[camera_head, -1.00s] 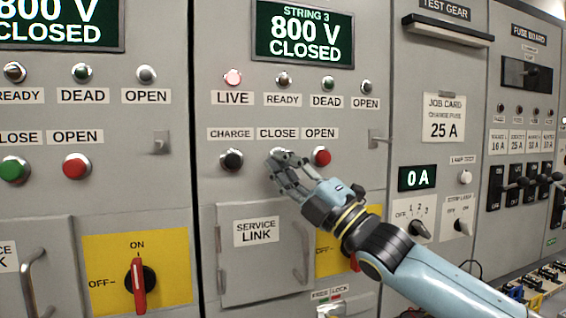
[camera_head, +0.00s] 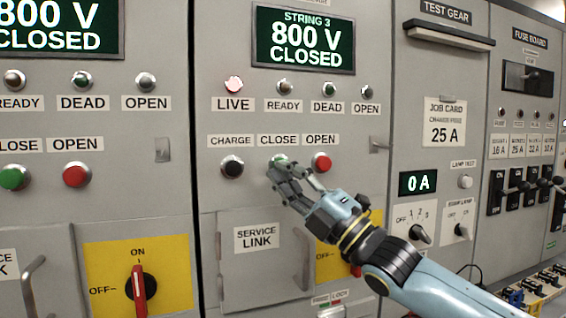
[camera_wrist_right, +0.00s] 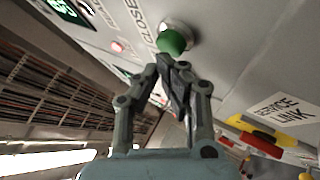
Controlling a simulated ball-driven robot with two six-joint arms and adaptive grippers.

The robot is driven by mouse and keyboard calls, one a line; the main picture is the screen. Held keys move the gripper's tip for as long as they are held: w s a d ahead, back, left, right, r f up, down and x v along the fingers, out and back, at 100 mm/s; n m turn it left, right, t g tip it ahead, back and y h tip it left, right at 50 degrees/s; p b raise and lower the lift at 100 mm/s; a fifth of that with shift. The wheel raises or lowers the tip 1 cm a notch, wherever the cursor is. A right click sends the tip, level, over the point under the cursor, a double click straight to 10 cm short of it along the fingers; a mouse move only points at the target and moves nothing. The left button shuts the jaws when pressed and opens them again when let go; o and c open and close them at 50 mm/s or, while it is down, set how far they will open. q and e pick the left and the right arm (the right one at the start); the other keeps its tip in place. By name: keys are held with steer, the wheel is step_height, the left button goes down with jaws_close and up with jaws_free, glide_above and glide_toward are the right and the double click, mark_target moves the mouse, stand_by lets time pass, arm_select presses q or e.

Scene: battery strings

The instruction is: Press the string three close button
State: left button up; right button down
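The green close button (camera_head: 281,159) of string three sits under the CLOSE label, between the black charge button (camera_head: 232,165) and the red open button (camera_head: 321,162). My right gripper (camera_head: 279,172) is at its lower edge and covers part of it. In the right wrist view the green button (camera_wrist_right: 172,42) stands just beyond my fingertips (camera_wrist_right: 171,66), which are together with nothing between them. I cannot tell whether they touch it. The string 3 display (camera_head: 305,40) reads 800 V CLOSED, and the LIVE lamp (camera_head: 234,85) glows. My left gripper is not in view.
The service link door (camera_head: 265,270) with its handle lies below the buttons, and a yellow switch plate (camera_head: 330,258) is partly behind my right arm. A small latch (camera_head: 378,144) sticks out right of the open button. A test gear panel (camera_head: 440,150) stands further right.

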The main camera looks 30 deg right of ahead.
steer(key=s+p, duration=0.2)
steer(key=s+a+p, duration=0.1)
steer(key=s+p, duration=0.1)
steer(key=s, duration=0.1)
steer(key=shift+a+r, duration=0.1)
stand_by(0.7)
